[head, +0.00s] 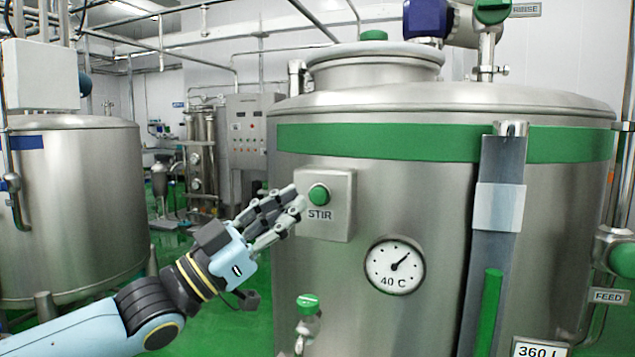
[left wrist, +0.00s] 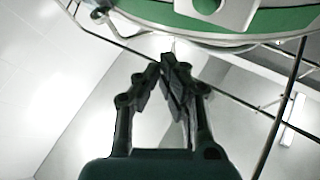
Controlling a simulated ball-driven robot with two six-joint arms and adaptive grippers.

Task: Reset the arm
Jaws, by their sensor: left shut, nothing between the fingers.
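My left gripper (head: 299,200) is shut and empty in the head view. Its fingertips are at the left side of the steel STIR box, close to the green button (head: 318,194). I cannot tell whether they touch the box. The box (head: 340,219) is on the front of a large steel tank (head: 440,200) with a green band. In the left wrist view the gripper's fingers (left wrist: 168,62) come together with nothing between them, and the tank's edge shows at the top. My right gripper is in neither view.
A dial gauge (head: 395,266) marked 40 C sits below and right of the box. A green-handled valve (head: 308,304) sticks out below the gripper. Another steel tank (head: 75,215) stands at the left. Green floor lies between the tanks.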

